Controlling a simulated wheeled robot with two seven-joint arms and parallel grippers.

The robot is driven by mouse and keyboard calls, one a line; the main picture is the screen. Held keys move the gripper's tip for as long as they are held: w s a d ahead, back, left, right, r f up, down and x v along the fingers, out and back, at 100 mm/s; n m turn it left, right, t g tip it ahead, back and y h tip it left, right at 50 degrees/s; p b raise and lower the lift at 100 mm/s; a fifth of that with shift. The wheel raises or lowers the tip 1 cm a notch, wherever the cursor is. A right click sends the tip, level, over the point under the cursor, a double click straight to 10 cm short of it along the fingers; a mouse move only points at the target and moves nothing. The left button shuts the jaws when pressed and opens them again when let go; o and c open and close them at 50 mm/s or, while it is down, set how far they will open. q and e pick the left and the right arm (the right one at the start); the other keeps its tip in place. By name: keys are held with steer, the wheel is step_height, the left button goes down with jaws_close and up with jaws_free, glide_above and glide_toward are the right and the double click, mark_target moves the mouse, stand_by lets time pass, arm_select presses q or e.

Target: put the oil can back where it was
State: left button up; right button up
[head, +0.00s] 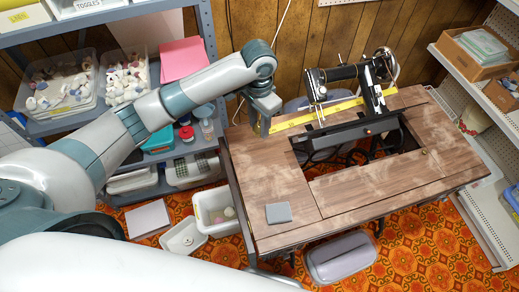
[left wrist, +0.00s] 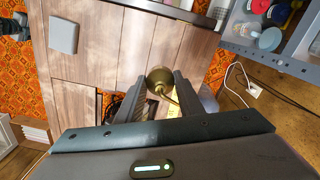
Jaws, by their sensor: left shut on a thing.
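The oil can (left wrist: 160,78) is a round brass-coloured body with a thin curved spout, seen between the fingers in the left wrist view. My left gripper (left wrist: 158,92) is shut on it, with one dark finger on each side. In the head view my left gripper (head: 262,122) is over the far-left corner of the wooden sewing table (head: 265,185), and the oil can is mostly hidden there. I cannot tell whether the can touches the tabletop. My right gripper is not in view.
The black sewing machine (head: 340,75) and a yellow measuring tape (head: 318,113) are right of the gripper, beside an opening in the table. A grey square (head: 278,212) lies at the front left. Shelves with bins (head: 125,75) stand left. The tabletop's left part is mostly clear.

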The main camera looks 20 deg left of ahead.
arm_select(q)
step_height(320, 180, down, 6)
steer(key=shift+r+p, duration=0.15)
steer(key=shift+p, duration=0.45)
steer(key=shift+f, duration=0.25)
steer(key=shift+f, duration=0.1)
steer(key=shift+f+p, duration=0.35)
steer(key=shift+f, duration=1.4)
steer(key=shift+f, duration=0.1)
steer(key=o, duration=1.1)
steer(key=shift+c, duration=0.2)
